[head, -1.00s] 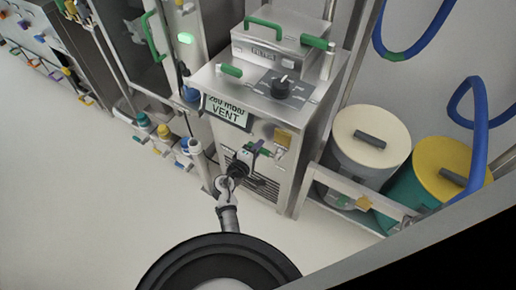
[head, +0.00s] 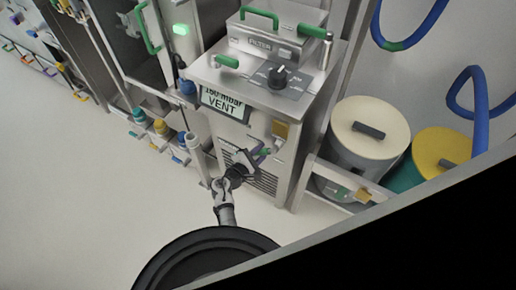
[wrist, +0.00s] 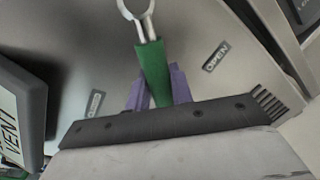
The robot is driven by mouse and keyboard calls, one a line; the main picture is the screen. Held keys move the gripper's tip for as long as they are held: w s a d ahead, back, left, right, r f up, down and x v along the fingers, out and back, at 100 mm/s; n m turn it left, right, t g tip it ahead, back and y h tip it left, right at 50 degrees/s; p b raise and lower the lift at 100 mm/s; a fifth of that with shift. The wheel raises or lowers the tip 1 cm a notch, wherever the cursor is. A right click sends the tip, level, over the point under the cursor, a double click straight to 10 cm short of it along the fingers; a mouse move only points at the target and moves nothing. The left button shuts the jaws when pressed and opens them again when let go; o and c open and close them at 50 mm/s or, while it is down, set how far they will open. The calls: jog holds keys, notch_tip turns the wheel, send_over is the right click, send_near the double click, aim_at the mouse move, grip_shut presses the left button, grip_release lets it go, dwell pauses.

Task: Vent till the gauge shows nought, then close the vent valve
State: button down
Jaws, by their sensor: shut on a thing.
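The gauge (head: 222,103) on the front of the steel cabinet reads what looks like 160 mbar over the word VENT; it also shows edge-on in the wrist view (wrist: 22,118). The vent valve lever has a green grip (wrist: 153,72) on a bright metal shank. It lies between an OPEN label (wrist: 216,56) on the right and a blurred label (wrist: 94,103) on the left. My gripper (head: 262,153), with purple fingertips, is shut on the green grip, one finger each side. In the head view my gripper mostly hides the lever.
A black selector knob (head: 278,77) and a filter box (head: 268,42) are on the cabinet top. Lidded drums (head: 368,132) stand at the right. Floor on the left is clear.

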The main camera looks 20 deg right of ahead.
jog(key=s+d+f+n+h, duration=0.1)
jog(key=s+d+f+n, duration=0.1)
jog(key=n, duration=0.6)
jog(key=shift+s+d+h+p, duration=0.35)
jog(key=shift+s+d, duration=0.45)
jog(key=shift+s, duration=0.35)
jog(key=shift+f, duration=0.1)
jog(key=c, duration=1.3)
grip_release()
jog(key=shift+n, duration=0.3)
jog(key=b+v, duration=0.2)
jog(key=v, duration=1.1)
jog(key=shift+s+a+f, duration=0.1)
jog(key=shift+s+a, duration=0.05)
jog(key=shift+a, duration=0.2)
